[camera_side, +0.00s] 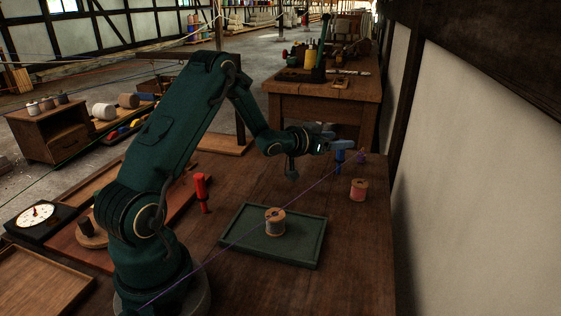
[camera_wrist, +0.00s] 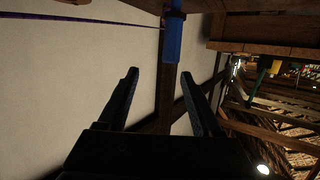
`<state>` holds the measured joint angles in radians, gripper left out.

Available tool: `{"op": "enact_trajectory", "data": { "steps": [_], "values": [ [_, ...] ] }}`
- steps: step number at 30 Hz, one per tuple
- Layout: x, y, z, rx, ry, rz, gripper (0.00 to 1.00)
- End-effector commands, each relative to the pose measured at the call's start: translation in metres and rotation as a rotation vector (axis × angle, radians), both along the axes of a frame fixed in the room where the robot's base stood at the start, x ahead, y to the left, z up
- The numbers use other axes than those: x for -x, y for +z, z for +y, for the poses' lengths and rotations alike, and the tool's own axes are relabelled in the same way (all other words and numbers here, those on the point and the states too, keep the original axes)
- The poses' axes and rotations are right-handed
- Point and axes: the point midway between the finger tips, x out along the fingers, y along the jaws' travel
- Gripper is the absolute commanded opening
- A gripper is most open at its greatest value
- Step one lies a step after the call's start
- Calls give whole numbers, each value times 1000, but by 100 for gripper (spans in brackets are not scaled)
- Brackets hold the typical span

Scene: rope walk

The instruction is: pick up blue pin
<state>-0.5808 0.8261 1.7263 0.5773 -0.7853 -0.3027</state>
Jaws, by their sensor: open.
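The blue pin (camera_side: 340,158) stands upright near the far end of the brown table, close to the tip of my gripper (camera_side: 333,141). In the side view the gripper partly overlaps it, so whether they touch cannot be told. In the wrist view the blue pin (camera_wrist: 174,40) shows near the top edge, beyond the fingertips and slightly right of their middle. My gripper (camera_wrist: 160,74) is open there, with both dark fingers apart and nothing between them.
A purple cord (camera_side: 225,247) runs across the table to a purple piece (camera_side: 361,157) beside the blue pin. A pale wall borders the right.

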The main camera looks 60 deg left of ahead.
Motion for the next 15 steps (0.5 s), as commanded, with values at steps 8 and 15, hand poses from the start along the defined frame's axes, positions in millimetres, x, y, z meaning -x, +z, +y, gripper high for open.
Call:
{"op": "enact_trajectory", "data": {
  "steps": [8,15],
  "values": [
    [1,-22,14,23,31,35,67],
    [-20,-28,17,22,31,34,67]
  ]
}}
